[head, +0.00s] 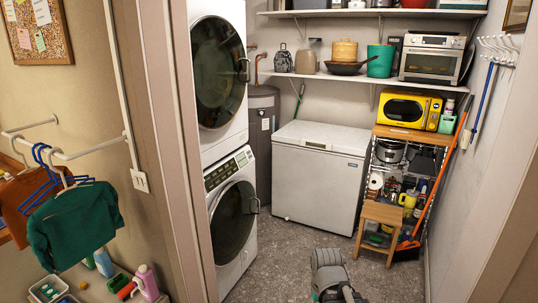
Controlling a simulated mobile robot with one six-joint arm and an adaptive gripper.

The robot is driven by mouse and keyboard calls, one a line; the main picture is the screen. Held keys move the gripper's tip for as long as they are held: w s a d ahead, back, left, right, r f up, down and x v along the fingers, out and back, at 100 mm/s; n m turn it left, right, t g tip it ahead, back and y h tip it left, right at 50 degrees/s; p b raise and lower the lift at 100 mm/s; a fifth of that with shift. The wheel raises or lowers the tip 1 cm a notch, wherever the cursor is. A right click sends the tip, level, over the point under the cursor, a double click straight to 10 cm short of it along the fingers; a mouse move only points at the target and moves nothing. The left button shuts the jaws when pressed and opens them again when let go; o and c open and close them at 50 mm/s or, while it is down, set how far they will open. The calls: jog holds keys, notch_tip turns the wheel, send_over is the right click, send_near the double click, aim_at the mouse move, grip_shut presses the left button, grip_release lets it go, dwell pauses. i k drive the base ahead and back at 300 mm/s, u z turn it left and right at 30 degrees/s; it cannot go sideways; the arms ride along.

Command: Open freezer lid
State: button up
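A white chest freezer (315,182) stands against the back wall in the head view. Its lid (322,137) is closed and lies flat on top of the body. Part of my arm (331,272) shows at the bottom centre, in the doorway and well short of the freezer. My gripper's fingertips cannot be made out, so I cannot tell whether it is open or shut.
A stacked washer and dryer (232,215) stands left of the freezer, just past the door frame (168,150). A wooden stool (380,225) and a shelf unit with a yellow microwave (404,109) stand to the right. The grey floor (290,250) before the freezer is clear.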

aim_at(344, 140)
jog(key=u, duration=0.1)
jog(key=i, duration=1.8)
jog(key=z, duration=0.3)
jog(key=i, duration=0.85)
jog(key=z, duration=0.45)
jog(key=i, duration=0.95)
jog(key=z, duration=0.25)
